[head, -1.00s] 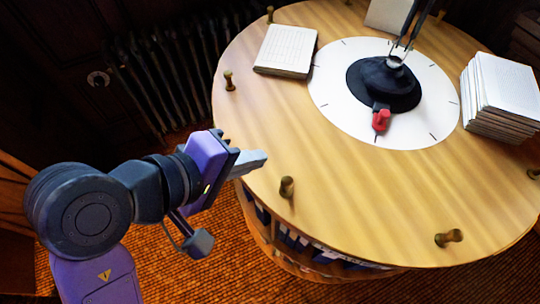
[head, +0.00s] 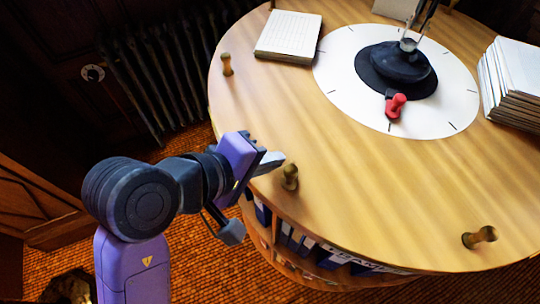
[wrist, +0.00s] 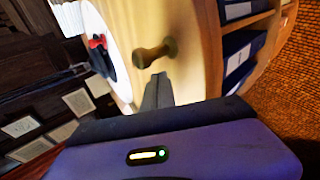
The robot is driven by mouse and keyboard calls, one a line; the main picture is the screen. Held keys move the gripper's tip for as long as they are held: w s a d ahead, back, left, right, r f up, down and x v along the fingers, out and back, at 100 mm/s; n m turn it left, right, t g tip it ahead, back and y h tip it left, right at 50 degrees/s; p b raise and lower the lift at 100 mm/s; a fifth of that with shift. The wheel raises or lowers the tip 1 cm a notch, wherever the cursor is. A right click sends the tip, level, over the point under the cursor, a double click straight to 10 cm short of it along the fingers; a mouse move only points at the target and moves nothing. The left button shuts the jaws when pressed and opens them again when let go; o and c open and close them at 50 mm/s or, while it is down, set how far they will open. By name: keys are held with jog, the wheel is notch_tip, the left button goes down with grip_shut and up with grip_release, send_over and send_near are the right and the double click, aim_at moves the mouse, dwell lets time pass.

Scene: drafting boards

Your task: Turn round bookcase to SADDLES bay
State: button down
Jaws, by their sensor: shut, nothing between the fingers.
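The round bookcase (head: 340,180) has a wooden top with short turned pegs around its rim and shelves of blue and white binders below. The nearest peg (head: 290,177) stands just right of my gripper (head: 277,160), which is shut and empty at the rim. In the wrist view the same peg (wrist: 155,53) is just beyond the closed fingers (wrist: 158,90); I cannot tell whether they touch. A white dial (head: 350,95) with tick marks lies on the top, with a red pointer knob (head: 396,104) facing the near side. Bay lettering on the shelf edge is too small to read.
A paper stack (head: 289,36) lies at the back left of the top and a taller stack (head: 514,80) at the right. Another peg (head: 480,237) is at the near right and one (head: 227,64) at the left. A dark radiator (head: 170,70) stands behind.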

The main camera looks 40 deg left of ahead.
jog(key=shift+d, duration=0.15)
jog(key=shift+n+y, duration=0.3)
jog(key=shift+d, duration=2.85)
jog(key=shift+n+y, duration=0.4)
jog(key=shift+w+d+b, duration=0.15)
jog(key=shift+d+b, duration=0.15)
jog(key=shift+d, duration=1.15)
jog(key=shift+w+d+b, duration=0.1)
jog(key=shift+d+b, duration=0.15)
jog(key=shift+d, duration=1.2)
